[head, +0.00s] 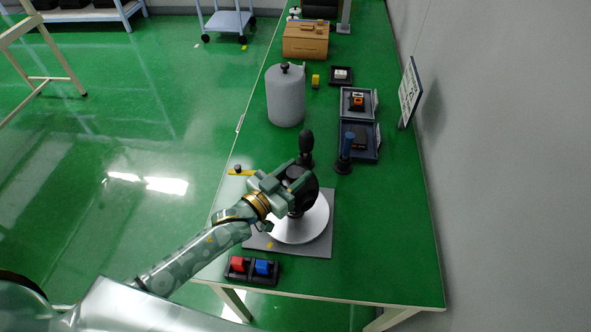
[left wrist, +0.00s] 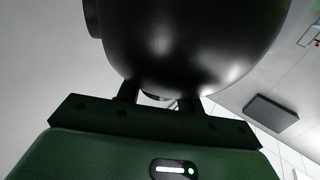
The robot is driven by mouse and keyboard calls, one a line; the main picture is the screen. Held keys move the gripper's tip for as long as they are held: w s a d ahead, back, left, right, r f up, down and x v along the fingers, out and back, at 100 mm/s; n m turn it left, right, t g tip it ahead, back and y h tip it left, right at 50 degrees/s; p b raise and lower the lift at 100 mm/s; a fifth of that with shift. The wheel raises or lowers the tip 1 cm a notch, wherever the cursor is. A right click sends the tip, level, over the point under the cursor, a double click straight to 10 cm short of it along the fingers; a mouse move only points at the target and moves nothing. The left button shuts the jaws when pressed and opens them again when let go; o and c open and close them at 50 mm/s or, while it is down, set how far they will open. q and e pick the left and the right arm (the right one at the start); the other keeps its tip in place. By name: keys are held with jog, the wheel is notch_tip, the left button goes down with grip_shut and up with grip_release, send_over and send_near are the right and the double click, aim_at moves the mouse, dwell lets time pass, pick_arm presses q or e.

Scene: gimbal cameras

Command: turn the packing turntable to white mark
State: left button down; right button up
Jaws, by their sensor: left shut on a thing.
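The packing turntable is a white round disc (head: 312,228) on a grey square base (head: 325,250) near the front of the green table. A black rounded part (head: 306,194) stands over the disc, partly covered by my gripper. My left gripper (head: 287,180) reaches in from the left and is shut on this black part. In the left wrist view the same dark, glossy part (left wrist: 185,40) fills the top, just beyond my fingers (left wrist: 158,97). I cannot make out a white mark; the arm hides the disc's left side. My right gripper is not in view.
A red and blue switch box (head: 251,269) is in front. A grey canister (head: 286,97), dark trays (head: 373,142) and a brown box (head: 305,40) are farther back. The table's right front is clear.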

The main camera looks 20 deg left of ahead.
pick_arm(q)
jog(key=shift+d+r+n+t+y+p, duration=0.1)
jog(key=shift+r+n+t+y+p, duration=0.25)
jog(key=shift+n+y, duration=0.35)
jog(key=shift+f+n+t+y, duration=0.3)
jog(key=shift+n+y, duration=0.2)
jog(key=shift+y, duration=0.4)
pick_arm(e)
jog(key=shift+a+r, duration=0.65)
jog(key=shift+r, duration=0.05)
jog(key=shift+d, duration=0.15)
pick_arm(q)
jog(key=c, duration=0.9)
grip_release()
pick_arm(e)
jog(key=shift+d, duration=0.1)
